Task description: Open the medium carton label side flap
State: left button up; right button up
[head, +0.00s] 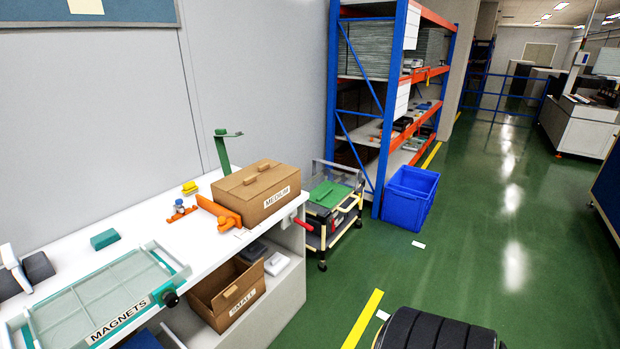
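The medium carton (250,207) is a brown cardboard box on the far right end of the white workbench. Its "MEDIUM" label (277,197) is on the side facing front right. Its top flaps (254,178) lie closed and flat, with two small raised cardboard tabs on them. An orange fixture (219,211) stands against or close beside its left side; I cannot tell if they touch. Neither of my grippers shows in the head view.
The white workbench (155,236) also holds a "MAGNETS" tray (112,329) and a teal block (104,239). A smaller open carton (220,312) sits on the shelf below. A cart (334,217) and blue bin (408,198) stand beyond.

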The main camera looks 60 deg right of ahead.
aim_at(253, 186)
jog(key=z, duration=1.45)
